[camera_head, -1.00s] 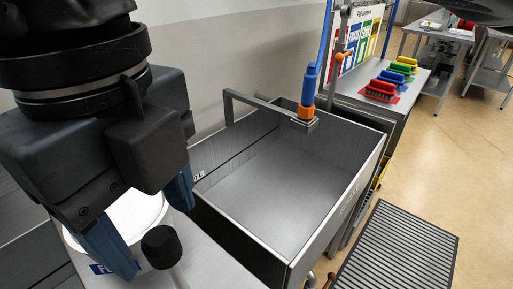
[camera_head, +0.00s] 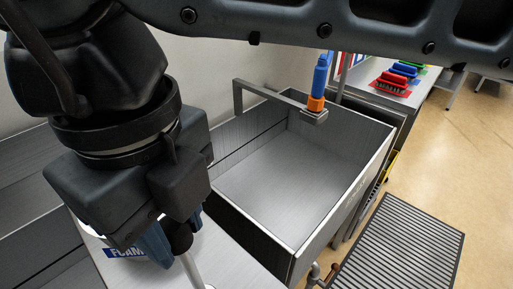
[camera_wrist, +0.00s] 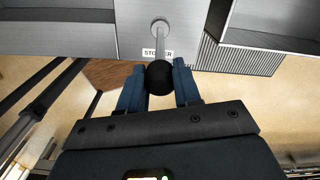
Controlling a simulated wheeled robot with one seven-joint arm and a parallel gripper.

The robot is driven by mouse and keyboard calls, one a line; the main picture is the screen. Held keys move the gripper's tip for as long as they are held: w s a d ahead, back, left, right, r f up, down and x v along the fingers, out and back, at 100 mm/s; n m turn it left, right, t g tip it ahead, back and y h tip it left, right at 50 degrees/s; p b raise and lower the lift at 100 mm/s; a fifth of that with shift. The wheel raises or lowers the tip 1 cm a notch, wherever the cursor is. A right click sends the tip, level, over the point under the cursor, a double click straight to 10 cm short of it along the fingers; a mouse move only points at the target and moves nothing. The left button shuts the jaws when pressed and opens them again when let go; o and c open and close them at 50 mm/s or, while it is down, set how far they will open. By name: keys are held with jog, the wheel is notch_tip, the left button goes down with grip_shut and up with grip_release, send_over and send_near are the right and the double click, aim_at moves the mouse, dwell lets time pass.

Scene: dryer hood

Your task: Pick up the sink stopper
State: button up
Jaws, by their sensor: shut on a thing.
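The sink stopper has a black round knob (camera_head: 180,237) on a thin pale rod (camera_head: 194,270). In the wrist view, the knob (camera_wrist: 159,79) sits between the two blue fingers of my gripper (camera_wrist: 159,68). The rod runs from the knob to a round pale base on the grey counter, beside a label that reads partly "STO..ER". In the head view, my gripper (camera_head: 166,244) is around the knob, with the fingers partly hidden behind it and the gripper body. My gripper is shut on the stopper. I cannot tell whether its base is clear of the counter.
A white container (camera_head: 122,253) with a "FOAM" label stands just behind my gripper, mostly hidden. A deep metal sink basin (camera_head: 282,173) lies to the right, with a blue and orange spray nozzle (camera_head: 318,84) above its far side. A ribbed mat (camera_head: 405,245) lies on the floor.

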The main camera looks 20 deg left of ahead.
jog(key=shift+c, duration=1.4)
jog(key=shift+r, duration=0.15)
